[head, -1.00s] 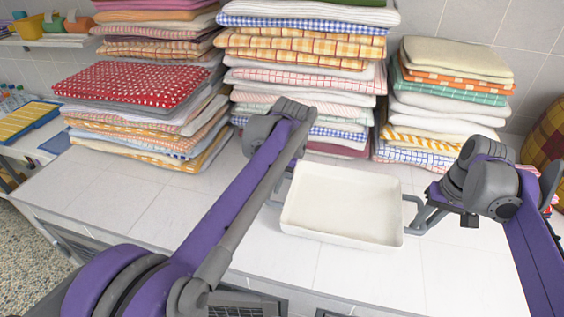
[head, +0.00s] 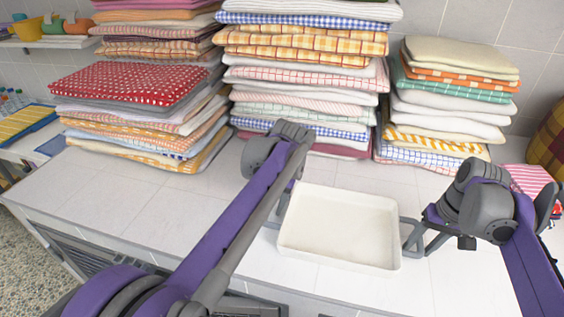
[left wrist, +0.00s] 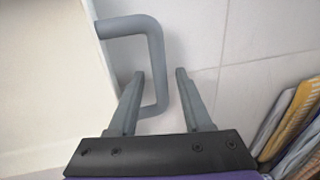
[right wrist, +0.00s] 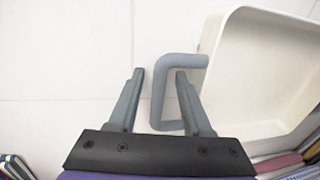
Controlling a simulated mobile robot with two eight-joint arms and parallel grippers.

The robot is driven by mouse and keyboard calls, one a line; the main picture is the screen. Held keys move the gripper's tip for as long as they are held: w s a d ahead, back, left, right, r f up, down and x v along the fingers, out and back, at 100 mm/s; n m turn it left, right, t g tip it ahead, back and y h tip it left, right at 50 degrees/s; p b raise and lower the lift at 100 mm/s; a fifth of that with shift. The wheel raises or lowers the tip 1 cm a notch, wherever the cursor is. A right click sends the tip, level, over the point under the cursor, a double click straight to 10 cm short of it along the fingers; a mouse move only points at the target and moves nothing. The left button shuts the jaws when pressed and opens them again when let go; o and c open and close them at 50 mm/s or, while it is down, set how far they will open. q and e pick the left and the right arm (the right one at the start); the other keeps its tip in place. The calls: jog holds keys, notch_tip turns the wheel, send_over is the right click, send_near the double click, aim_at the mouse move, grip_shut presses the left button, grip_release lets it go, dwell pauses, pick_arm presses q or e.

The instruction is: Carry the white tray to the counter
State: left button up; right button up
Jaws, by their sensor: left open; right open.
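The white tray (head: 340,262) is an empty, shallow rectangle that appears to rest flat on the white counter (head: 110,200). It also shows at the left of the left wrist view (left wrist: 50,90) and the right of the right wrist view (right wrist: 225,95). My left gripper (left wrist: 160,74) is open, its fingers either side of the tray's grey left handle (left wrist: 155,55). My forearm hides it in the head view. My right gripper (head: 424,234) is open at the tray's right side. In the right wrist view its fingers straddle the grey right handle (right wrist: 158,90).
Tall stacks of folded towels stand along the back: a left stack (head: 130,85), a middle stack (head: 305,50) and a right stack (head: 450,100). Bare counter lies left of the tray and at its front right. A striped pink cloth (head: 530,180) lies at the far right.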

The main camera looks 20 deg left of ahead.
pick_arm(q)
jog(key=v, duration=1.2)
pick_arm(e)
notch_tip(320, 180, up, 12)
jog(key=d, duration=0.2)
